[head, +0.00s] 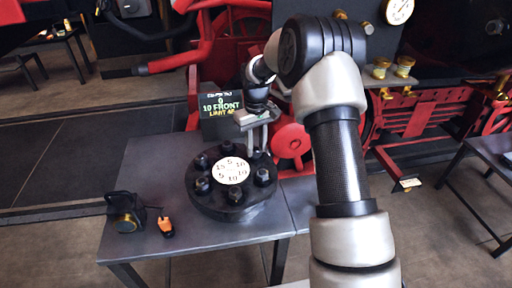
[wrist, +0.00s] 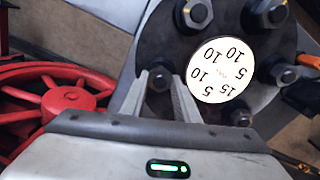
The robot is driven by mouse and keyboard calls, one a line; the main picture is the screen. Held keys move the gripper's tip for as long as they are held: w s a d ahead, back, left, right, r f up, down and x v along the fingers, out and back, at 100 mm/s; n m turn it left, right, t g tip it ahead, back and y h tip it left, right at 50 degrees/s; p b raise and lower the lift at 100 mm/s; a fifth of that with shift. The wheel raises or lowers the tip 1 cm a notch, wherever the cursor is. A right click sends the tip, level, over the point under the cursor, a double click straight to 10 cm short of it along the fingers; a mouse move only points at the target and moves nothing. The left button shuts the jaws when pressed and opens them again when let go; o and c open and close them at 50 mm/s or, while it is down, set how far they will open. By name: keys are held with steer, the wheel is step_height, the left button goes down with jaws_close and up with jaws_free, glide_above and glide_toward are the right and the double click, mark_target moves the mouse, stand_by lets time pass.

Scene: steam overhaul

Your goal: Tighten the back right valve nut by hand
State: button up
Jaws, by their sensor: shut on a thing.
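The black round valve cover (head: 222,207) lies on the grey table, with several dark hex nuts around a white numbered dial (head: 231,171). The back right nut (wrist: 159,79) sits at the cover's rim, between my fingers in the wrist view. My gripper (head: 257,149) points down over the back right of the cover, shut on that nut. Its two pale fingers also show in the wrist view (wrist: 166,82), one on each side of the nut. In the head view the fingers mostly hide this nut. The front right nut (head: 262,176) stands clear of my gripper.
A dark sign (head: 221,104) with "0", "10 FRONT" and a limit line stands behind the cover. A black device (head: 125,212) and an orange-black item (head: 166,226) lie at the table's left. Red wheels (head: 292,141) and machinery stand behind.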

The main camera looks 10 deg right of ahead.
mark_target(256, 149)
steer(key=shift+m, duration=1.9)
steer(key=o, duration=1)
steer(key=shift+o, duration=0.2)
steer(key=shift+r, duration=0.15)
step_height(256, 149, up, 17)
steer(key=shift+r+p, duration=0.15)
steer(key=shift+p, duration=0.15)
